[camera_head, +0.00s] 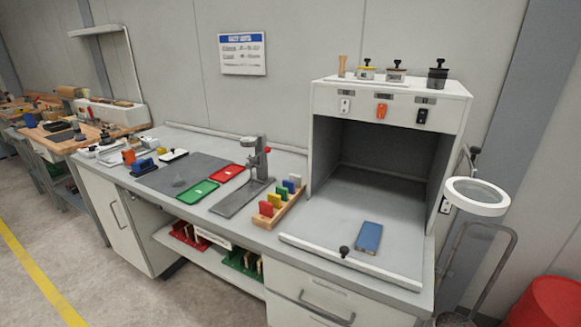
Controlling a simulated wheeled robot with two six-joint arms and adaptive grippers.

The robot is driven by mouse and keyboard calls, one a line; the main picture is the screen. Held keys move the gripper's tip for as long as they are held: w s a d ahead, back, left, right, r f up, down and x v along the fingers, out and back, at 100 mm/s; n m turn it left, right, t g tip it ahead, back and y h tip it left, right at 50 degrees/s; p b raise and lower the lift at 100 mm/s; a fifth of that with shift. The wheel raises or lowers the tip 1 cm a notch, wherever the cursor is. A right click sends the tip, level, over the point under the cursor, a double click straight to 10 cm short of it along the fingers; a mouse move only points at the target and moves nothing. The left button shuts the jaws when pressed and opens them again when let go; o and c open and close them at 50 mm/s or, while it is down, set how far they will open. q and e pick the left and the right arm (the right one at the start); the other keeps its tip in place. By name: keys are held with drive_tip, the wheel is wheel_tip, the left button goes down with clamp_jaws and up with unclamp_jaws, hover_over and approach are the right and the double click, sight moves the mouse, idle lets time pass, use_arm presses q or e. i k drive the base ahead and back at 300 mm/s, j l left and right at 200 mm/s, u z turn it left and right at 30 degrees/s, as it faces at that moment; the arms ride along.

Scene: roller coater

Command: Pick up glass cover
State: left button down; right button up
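No object can be clearly made out as the glass cover. A faint, small, clear-looking item (180,182) lies on the dark grey mat (203,165) on the left part of the bench; it is too small to identify. A white bar (350,259) with a black knob (344,251) runs along the front edge of the open white box-shaped hood (322,170); I cannot tell whether glass belongs to it. Neither of my grippers is in view.
On the bench (262,238) are a green tray (198,192), a red tray (227,174), a grey press stand (257,170) and a rack of coloured blocks (278,205). A blue block (368,237) lies in the hood. A ring lamp (477,196) stands right. Floor at front left is clear.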

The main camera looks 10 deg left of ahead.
sight(177, 183)
drive_tip(key=i+j, duration=0.15)
drive_tip(key=j, duration=0.35)
drive_tip(key=i+j+z, duration=0.15)
drive_tip(key=j, duration=0.3)
drive_tip(key=i+j, duration=0.15)
drive_tip(key=j, duration=0.35)
drive_tip(key=i+j+z, duration=0.15)
drive_tip(key=j, duration=0.35)
drive_tip(key=i+j, duration=0.1)
drive_tip(key=j, duration=0.4)
drive_tip(key=z, duration=0.05)
